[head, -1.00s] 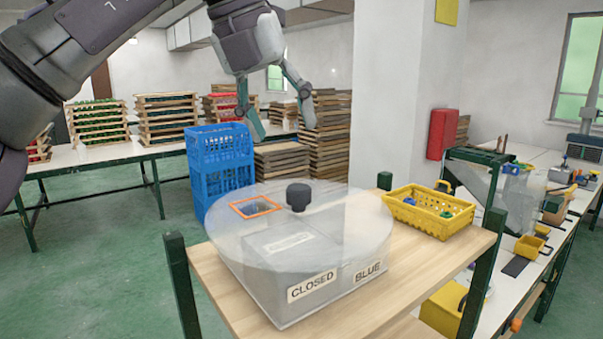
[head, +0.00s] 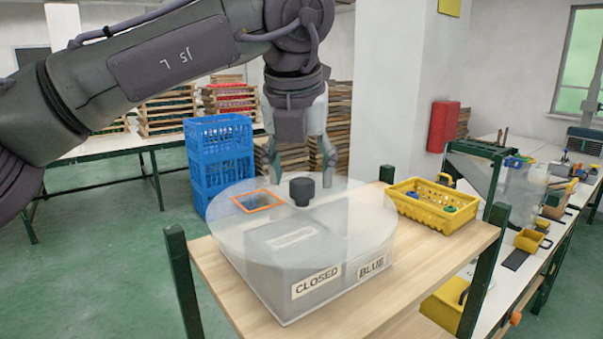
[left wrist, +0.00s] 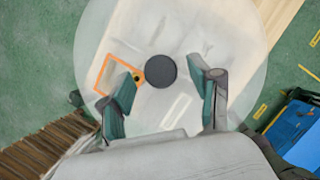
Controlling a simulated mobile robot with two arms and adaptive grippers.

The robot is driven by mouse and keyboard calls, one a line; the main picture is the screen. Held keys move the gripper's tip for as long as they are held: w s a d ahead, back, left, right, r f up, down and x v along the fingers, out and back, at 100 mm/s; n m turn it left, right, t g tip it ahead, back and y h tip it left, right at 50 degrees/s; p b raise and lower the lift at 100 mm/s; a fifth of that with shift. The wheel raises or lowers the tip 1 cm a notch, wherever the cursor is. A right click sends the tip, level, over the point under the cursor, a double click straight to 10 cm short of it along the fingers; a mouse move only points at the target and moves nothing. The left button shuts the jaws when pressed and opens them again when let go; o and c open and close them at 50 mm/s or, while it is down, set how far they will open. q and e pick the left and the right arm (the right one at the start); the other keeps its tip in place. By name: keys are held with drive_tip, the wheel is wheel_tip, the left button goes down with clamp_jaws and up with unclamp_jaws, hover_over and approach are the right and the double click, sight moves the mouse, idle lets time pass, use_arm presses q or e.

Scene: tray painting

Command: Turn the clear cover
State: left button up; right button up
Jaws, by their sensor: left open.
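The clear cover (head: 348,215) is a round transparent disc lying on a grey box (head: 290,278) with labels reading CLOSED and BLUE. A black knob (head: 302,191) stands at its middle. An orange-edged square opening (head: 258,201) lies left of the knob. My left gripper (head: 301,172) is open, pointing down above and behind the knob, apart from it. In the left wrist view, the open fingers (left wrist: 163,95) show on either side of the knob (left wrist: 160,71), over the cover (left wrist: 222,40). My right gripper is in neither view.
The box stands on a wooden table (head: 215,270) with dark green corner posts. A yellow basket (head: 405,205) with small coloured items sits at the back right. Blue crates (head: 220,165) are stacked behind the table. A white pillar (head: 385,90) rises behind.

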use_arm(q)
drive_tip(key=shift+w+f, duration=0.25)
drive_tip(key=shift+f, duration=0.35)
clamp_jaws()
